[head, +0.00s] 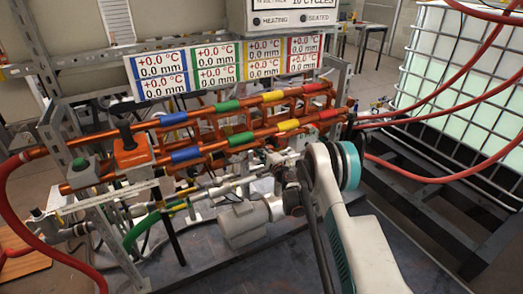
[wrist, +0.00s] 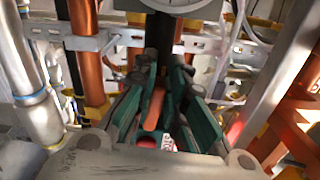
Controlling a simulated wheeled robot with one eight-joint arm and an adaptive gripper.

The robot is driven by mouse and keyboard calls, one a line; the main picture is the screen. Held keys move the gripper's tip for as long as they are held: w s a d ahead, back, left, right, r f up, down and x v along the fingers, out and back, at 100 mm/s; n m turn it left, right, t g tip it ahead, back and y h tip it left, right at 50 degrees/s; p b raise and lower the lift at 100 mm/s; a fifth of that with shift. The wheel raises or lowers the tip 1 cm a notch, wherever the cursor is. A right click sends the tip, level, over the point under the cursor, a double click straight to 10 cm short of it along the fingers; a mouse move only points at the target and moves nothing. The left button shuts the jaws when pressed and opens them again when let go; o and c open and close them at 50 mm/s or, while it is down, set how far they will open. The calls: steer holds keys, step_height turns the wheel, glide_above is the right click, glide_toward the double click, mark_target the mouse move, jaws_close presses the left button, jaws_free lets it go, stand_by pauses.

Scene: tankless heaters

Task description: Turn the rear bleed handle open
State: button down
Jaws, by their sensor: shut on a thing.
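My gripper (head: 291,180) is at the right end of the pipe rack in the head view, mostly behind my arm. In the wrist view its green and dark fingers (wrist: 168,92) are close together, with a narrow orange handle (wrist: 154,108) between them. The gripper is shut on this handle. A dark upright piece stands just beyond the fingertips. The fingers hide much of the handle's body, and I cannot tell its turn angle. In the head view the gripped handle is hidden.
Orange pipes with blue, green, yellow and red bands (head: 240,138) run above and behind the gripper. A grey motor-like cylinder (head: 243,224) sits below left. Red hoses (head: 450,178) and a caged white tank (head: 470,75) stand at right. A round gauge (wrist: 178,4) is above the fingers.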

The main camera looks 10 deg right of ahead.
steer(key=shift+f+n, duration=0.2)
steer(key=shift+n, duration=0.3)
steer(key=shift+d, duration=0.1)
steer(key=c, duration=1.6)
jaws_free()
steer(key=v, duration=1.2)
